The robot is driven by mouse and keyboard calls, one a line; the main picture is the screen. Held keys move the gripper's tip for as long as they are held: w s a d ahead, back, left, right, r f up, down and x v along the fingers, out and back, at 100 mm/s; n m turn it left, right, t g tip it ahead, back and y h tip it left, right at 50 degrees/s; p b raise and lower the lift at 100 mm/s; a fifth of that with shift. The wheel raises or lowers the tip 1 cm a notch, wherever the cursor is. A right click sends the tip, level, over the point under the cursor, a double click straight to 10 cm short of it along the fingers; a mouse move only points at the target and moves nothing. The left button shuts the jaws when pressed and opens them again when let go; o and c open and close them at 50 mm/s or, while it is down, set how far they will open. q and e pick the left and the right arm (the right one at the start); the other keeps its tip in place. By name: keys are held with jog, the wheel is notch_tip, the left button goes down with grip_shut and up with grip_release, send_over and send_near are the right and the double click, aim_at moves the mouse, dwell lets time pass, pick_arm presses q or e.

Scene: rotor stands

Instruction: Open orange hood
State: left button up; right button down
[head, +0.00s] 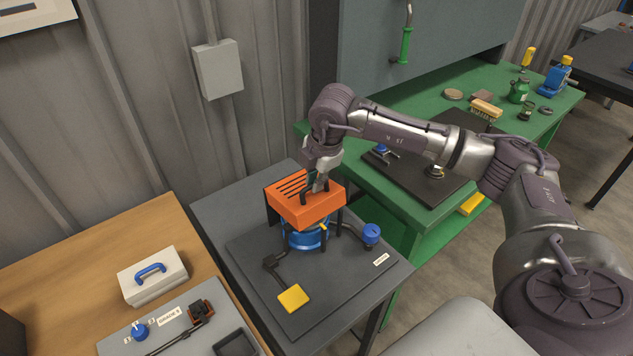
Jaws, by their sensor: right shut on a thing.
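The orange hood (306,210) is a slotted box-shaped cover. It sits above a blue round housing (307,238) with dark posts around it, on a dark grey base plate (345,305). My right gripper (314,187) reaches down from above and is shut at the top of the hood, among its slots. The fingers partly hide the hood's top, and the exact part they grip is hard to make out. I cannot tell whether the hood is lifted off the housing. My left gripper is not in view.
A blue knob (371,233) and a yellow pad (294,298) on arms flank the housing. At left, a wooden table (70,262) holds a white box (152,274) with a blue handle. Behind at right, a green bench (555,107) carries tools and several small items.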

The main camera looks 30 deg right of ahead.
jog(key=shift+w+a+r+p, duration=0.1)
jog(key=shift+w+r+p, duration=0.25)
jog(key=shift+r, duration=0.2)
jog(key=shift+w+r+p, duration=0.2)
jog(key=shift+w+r, duration=0.1)
jog(key=shift+r, duration=0.25)
jog(key=shift+w, duration=0.1)
jog(key=shift+w+r+p, duration=0.3)
jog(key=shift+w+r, duration=0.2)
jog(key=shift+r, duration=0.2)
jog(key=shift+w+a+r, duration=0.1)
jog(key=shift+w+r, duration=0.1)
jog(key=shift+w, duration=0.15)
